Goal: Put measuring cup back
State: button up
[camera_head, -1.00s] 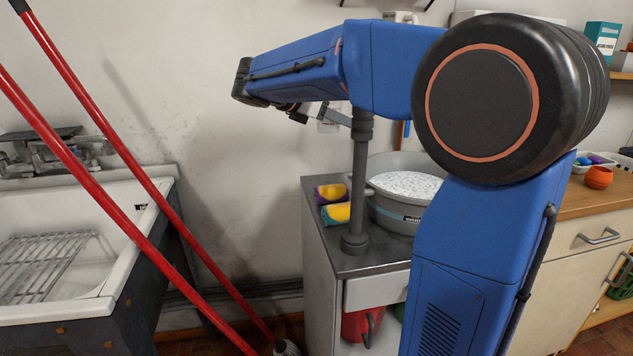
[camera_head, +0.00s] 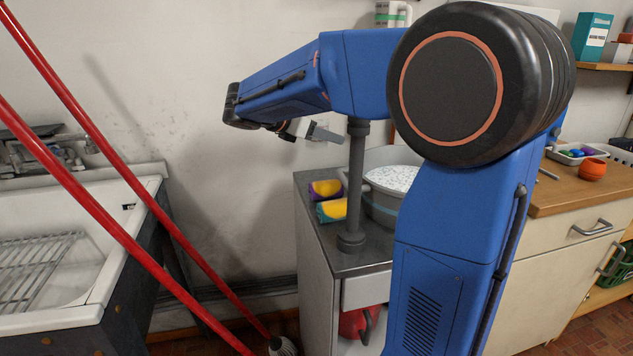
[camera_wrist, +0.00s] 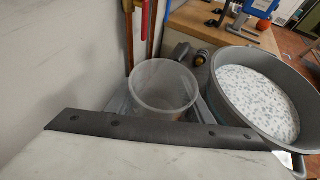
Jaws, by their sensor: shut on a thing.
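The measuring cup (camera_wrist: 163,84) is a clear, round, open-topped cup in the middle of the wrist view, its mouth facing the camera. My gripper (camera_wrist: 162,108) is shut on it, with grey fingers at its sides. In the head view my gripper (camera_head: 322,134) is in front of the wall, above and left of the post on the metal-topped cabinet. The cup is not clear to make out there. A grey tub (camera_head: 380,208) full of white speckled granules stands on that cabinet; it also shows at the right of the wrist view (camera_wrist: 226,103).
Two sponges, one purple and yellow (camera_head: 325,189) and one teal and yellow (camera_head: 331,211), lie beside the post (camera_head: 355,190). A white sink (camera_head: 90,215) and red poles (camera_head: 85,200) are at left. A wooden counter (camera_head: 560,190) is at right.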

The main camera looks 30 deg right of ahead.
jog(key=shift+f, duration=5.15)
jog(key=shift+f, duration=0.1)
jog(key=o, duration=1.1)
jog(key=shift+c, duration=0.2)
jog(key=shift+a+r, duration=0.2)
jog(key=v, duration=1.1)
jog(key=shift+a+r, duration=0.2)
